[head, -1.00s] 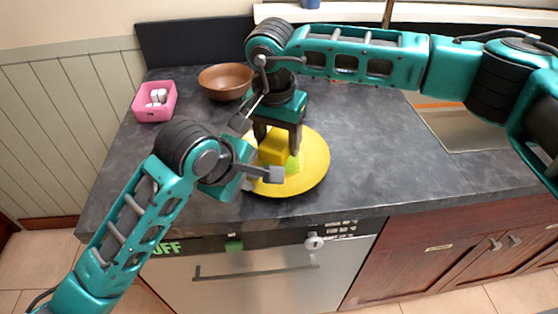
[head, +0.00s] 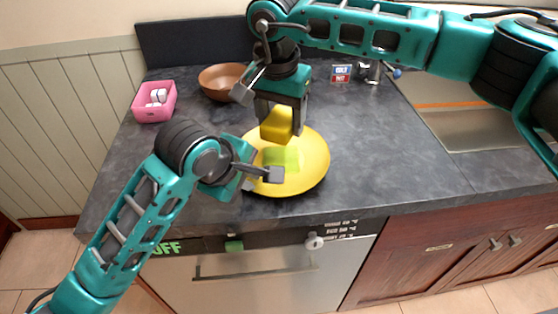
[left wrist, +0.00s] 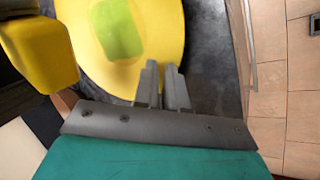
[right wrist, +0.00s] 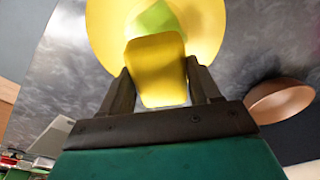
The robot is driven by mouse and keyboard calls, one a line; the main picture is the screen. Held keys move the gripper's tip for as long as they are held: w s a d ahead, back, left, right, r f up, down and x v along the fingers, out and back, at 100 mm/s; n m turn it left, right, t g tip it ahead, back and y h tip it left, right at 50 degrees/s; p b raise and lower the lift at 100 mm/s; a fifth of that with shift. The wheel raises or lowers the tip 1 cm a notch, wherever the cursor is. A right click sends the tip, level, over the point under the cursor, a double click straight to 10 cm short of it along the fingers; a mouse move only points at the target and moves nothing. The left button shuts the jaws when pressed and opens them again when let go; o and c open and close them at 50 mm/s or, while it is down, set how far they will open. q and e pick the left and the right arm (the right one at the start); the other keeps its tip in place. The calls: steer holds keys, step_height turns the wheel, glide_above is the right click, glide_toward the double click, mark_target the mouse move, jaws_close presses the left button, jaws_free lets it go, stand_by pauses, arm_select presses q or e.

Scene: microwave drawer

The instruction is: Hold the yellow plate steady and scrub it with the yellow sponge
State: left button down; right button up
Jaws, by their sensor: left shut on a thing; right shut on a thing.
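The yellow plate (head: 312,164) lies on the grey counter near its front edge, with a light green patch (head: 284,158) on its face. My left gripper (head: 262,176) is shut on the plate's near-left rim; the left wrist view shows its fingers (left wrist: 163,85) close together at the rim of the plate (left wrist: 155,30). My right gripper (head: 279,112) is shut on the yellow sponge (head: 276,126), which also shows between its fingers in the right wrist view (right wrist: 157,70). The sponge is raised above the plate, apart from the green patch.
A pink box (head: 153,105) with white items stands at the back left, beside a brown bowl (head: 222,81). Small containers (head: 341,73) stand at the back, and a sink (head: 470,110) lies at the right. The counter right of the plate is clear.

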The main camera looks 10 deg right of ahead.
step_height(320, 180, up, 2)
steer(key=shift+r, duration=0.1)
steer(key=d, duration=0.9)
stand_by(0.5)
steer(key=shift+s+a, duration=0.15)
steer(key=shift+a, duration=2.15)
steer(key=shift+s+a, duration=0.15)
steer(key=shift+a, duration=2.1)
steer(key=shift+f, duration=4)
steer(key=shift+f, duration=0.1)
